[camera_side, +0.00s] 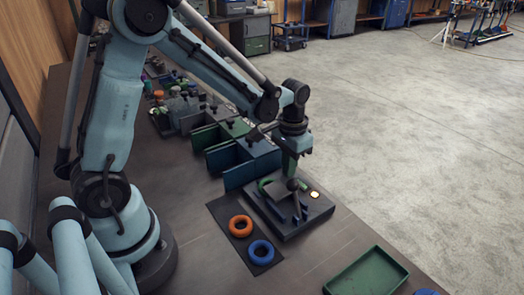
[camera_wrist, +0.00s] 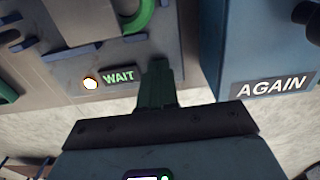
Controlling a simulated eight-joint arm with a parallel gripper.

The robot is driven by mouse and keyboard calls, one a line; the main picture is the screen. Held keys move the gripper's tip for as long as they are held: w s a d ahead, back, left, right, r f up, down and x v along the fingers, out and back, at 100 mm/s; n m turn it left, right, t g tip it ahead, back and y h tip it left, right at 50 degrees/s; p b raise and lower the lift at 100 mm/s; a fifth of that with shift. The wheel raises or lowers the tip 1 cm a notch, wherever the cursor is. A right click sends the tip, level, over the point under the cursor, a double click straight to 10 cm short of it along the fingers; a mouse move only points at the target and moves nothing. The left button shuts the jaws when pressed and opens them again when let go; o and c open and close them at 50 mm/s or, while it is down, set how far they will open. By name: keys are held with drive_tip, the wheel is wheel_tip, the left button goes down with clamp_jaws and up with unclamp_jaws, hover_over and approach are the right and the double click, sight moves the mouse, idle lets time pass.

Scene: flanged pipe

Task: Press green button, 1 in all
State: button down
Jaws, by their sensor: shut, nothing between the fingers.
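A dark fixture block (camera_side: 290,225) stands on the bench. A small round light or button (camera_side: 314,194) glows white-yellow at its right corner. In the wrist view it glows white with an orange rim (camera_wrist: 90,83), beside a label reading WAIT (camera_wrist: 119,77) in green letters. I cannot make out a plainly green button. My gripper (camera_side: 291,172) points down just above the fixture's far side. In the wrist view its green fingers (camera_wrist: 158,68) are shut and empty, right of the WAIT label. I cannot tell whether the fingertips touch the panel.
A blue bin (camera_wrist: 265,50) labelled AGAIN is right of my fingers in the wrist view. An orange ring (camera_side: 240,226) and a blue ring (camera_side: 261,252) lie on a dark mat. Blue bins (camera_side: 237,173) stand behind the fixture. An empty green tray (camera_side: 366,276) lies front right.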

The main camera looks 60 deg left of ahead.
drive_tip(key=shift+f, duration=0.2)
wheel_tip(320, 180, up, 14)
drive_tip(key=shift+r, duration=0.2)
idle(0.4)
idle(0.6)
drive_tip(key=s+d+f+t, duration=0.1)
drive_tip(key=s+f+t, duration=0.1)
drive_tip(key=s+t, duration=0.5)
drive_tip(key=s, duration=0.3)
drive_tip(key=shift+d+f, duration=0.25)
drive_tip(key=shift+d, duration=0.1)
